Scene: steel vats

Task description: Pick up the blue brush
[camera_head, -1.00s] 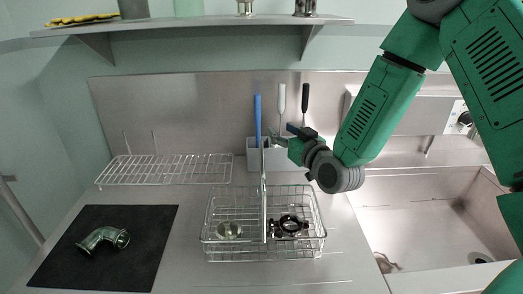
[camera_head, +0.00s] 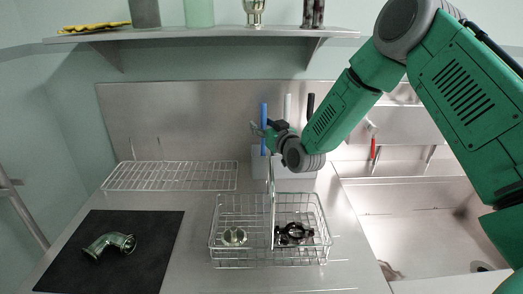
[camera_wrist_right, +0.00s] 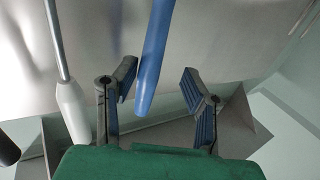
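The blue brush (camera_head: 263,122) stands upright by the steel back wall; only its blue handle shows, and its lower end is hidden in the grey holder (camera_head: 257,160). My right gripper (camera_head: 258,129) is at the handle, reaching in from the right. In the right wrist view the gripper (camera_wrist_right: 158,88) is open, and the end of the blue handle (camera_wrist_right: 152,55) shows between its two fingers, with a gap on each side. I cannot tell whether the handle is fully within the fingers' depth. My left gripper is not in view.
A white handle (camera_head: 287,107) and a black handle (camera_head: 310,106) stand close to the right. A wire basket (camera_head: 214,240) is in front, a wire rack (camera_head: 170,176) left, a black mat (camera_head: 75,262) with a metal elbow (camera_head: 108,244) front left. The sink (camera_head: 420,235) is right.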

